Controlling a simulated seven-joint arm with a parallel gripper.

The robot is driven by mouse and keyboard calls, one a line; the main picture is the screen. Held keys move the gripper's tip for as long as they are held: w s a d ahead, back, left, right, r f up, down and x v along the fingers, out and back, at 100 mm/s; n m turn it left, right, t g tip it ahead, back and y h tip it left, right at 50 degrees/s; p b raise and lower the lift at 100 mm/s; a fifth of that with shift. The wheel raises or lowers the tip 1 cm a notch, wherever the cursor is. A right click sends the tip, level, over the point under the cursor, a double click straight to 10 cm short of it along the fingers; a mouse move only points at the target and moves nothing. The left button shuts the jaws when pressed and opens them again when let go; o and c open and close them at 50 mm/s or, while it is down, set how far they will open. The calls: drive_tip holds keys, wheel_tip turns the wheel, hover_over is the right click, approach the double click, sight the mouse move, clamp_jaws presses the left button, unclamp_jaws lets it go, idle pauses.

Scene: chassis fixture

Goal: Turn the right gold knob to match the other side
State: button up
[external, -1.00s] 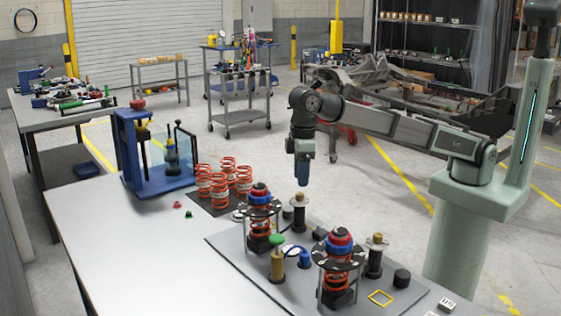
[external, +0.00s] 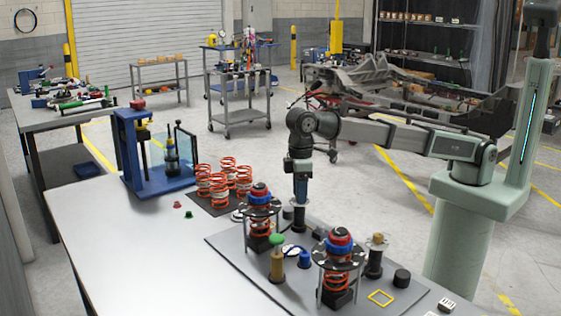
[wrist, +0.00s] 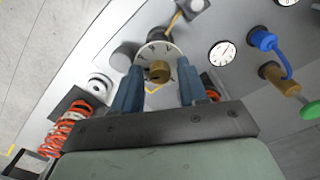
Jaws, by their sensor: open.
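A gold knob (wrist: 158,71) sits on a white dial with dark marks (wrist: 150,52) in the wrist view. My gripper (wrist: 160,82) is open, with one blue finger on each side of this knob; I cannot tell whether they touch it. In the external view my gripper (external: 300,203) points straight down over a dark post on the grey plate and hides the knob there. A second gold knob (external: 377,238) stands on a pale disc atop a dark post, nearer the camera and to the right.
Two red spring assemblies with blue rings (external: 340,250) (external: 260,205) stand on the grey plate (external: 235,260). A green-topped gold post (external: 277,258) and a blue part (external: 305,259) stand between them. Loose orange springs (external: 218,185) stand behind left.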

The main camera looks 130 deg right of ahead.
drive_tip(key=shift+n, duration=0.3)
drive_tip(key=n, duration=0.6)
drive_tip(key=shift+n, duration=0.4)
drive_tip(key=n, duration=0.3)
drive_tip(key=shift+n, duration=0.4)
drive_tip(key=n, duration=0.3)
drive_tip(key=shift+n, duration=2.1)
drive_tip(key=n, duration=0.9)
